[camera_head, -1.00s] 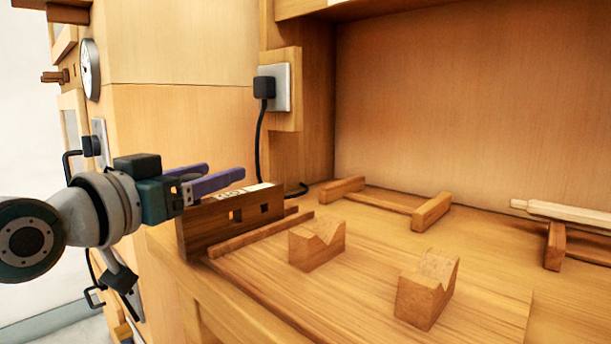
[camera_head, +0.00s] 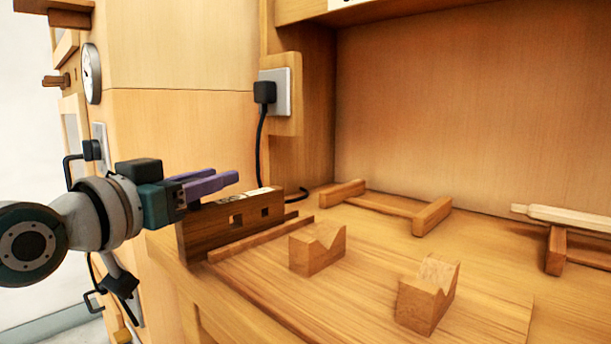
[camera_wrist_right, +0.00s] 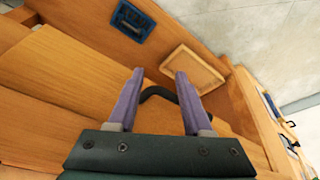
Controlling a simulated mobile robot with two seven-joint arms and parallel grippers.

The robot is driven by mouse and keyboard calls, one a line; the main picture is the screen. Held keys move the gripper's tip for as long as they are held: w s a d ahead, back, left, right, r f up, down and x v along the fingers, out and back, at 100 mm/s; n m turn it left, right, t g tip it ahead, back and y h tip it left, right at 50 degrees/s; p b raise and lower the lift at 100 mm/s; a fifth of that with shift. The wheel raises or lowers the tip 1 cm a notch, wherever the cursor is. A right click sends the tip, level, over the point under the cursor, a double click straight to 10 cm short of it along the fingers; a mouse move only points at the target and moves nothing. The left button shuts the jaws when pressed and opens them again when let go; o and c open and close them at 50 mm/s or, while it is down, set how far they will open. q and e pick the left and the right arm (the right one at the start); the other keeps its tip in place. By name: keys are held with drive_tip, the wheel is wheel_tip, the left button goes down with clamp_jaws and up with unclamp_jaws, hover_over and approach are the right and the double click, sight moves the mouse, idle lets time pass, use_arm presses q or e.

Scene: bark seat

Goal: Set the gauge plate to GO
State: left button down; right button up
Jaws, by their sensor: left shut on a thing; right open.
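The gauge plate (camera_head: 208,236) seems to be the dark upright wooden plate with two square holes at the bench's left edge. A pale label with dark marks lies along its top; I cannot read it now. My left gripper (camera_head: 226,178) reaches in from the left, its purple fingers close together at the plate's top left. It is shut, apparently on the plate; the contact is hidden. My right gripper (camera_wrist_right: 160,73) is open and empty in the right wrist view, with a black curved handle (camera_wrist_right: 160,92) beyond its fingers.
Two notched wooden blocks (camera_head: 316,254) (camera_head: 426,297) stand on the bench board. A low wooden rail (camera_head: 258,240) runs along the plate's front. Wooden stands (camera_head: 434,216) are at the back. A plug and cord (camera_head: 264,92) hang from the wall socket.

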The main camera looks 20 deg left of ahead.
sight(246, 193)
idle(0.9)
use_arm(q)
drive_tip(key=w, duration=0.1)
drive_tip(key=w+d, duration=0.1)
drive_tip(key=w, duration=0.1)
drive_tip(key=w+d, duration=0.1)
drive_tip(key=w, duration=0.1)
drive_tip(key=shift+s+f, duration=0.1)
drive_tip(key=shift+s, duration=0.05)
drive_tip(key=c, duration=1)
unclamp_jaws()
drive_tip(key=o, duration=0.3)
drive_tip(key=shift+w+d, duration=0.1)
drive_tip(key=shift+w, duration=0.15)
drive_tip(key=shift+o, duration=0.8)
drive_tip(key=shift+s, duration=0.1)
drive_tip(key=shift+p, duration=0.3)
